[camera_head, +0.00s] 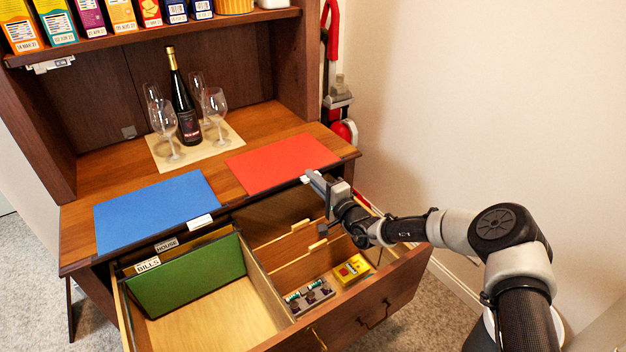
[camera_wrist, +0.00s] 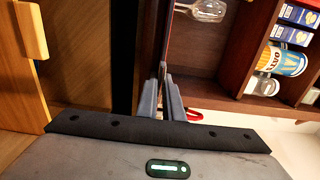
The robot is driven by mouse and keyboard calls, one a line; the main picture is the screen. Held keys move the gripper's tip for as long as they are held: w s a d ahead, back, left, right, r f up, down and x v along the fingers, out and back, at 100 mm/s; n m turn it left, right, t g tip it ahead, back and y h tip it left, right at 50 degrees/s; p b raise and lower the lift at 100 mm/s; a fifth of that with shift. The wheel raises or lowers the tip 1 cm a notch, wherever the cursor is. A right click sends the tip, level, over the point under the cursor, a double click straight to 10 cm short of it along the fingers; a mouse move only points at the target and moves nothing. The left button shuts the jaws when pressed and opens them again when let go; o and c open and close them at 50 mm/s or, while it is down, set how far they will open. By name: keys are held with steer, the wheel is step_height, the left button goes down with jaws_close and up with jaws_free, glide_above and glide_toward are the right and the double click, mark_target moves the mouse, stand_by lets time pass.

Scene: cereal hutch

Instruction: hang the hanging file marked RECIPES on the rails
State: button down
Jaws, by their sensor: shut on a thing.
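A red hanging file (camera_head: 283,162) lies flat on the hutch top, with a white tab at its front edge too small to read. A blue hanging file (camera_head: 155,208) lies to its left, its tab also unreadable, so I cannot tell which is marked RECIPES. My gripper (camera_head: 313,182) is shut on the red file's front edge near the tab. In the wrist view my fingers (camera_wrist: 163,97) are close together at the thin edge of the file (camera_wrist: 169,35). The open drawer (camera_head: 235,310) below has a green file marked BILLS (camera_head: 190,277) hanging in its left part, with a HOUSE tab behind it.
A wine bottle (camera_head: 184,105) and several glasses stand on a mat (camera_head: 222,140) behind the files. The drawer's right part has wooden dividers (camera_head: 300,240), a battery tray (camera_head: 309,295) and a yellow box (camera_head: 352,270). Floor space is free in the drawer's left part, before the green file.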

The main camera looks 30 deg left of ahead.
steer(key=shift+r, duration=0.15)
steer(key=shift+r+p, duration=0.9)
steer(key=shift+p, duration=0.15)
steer(key=p+v, duration=1.4)
steer(key=v, duration=1)
steer(key=shift+p, duration=0.3)
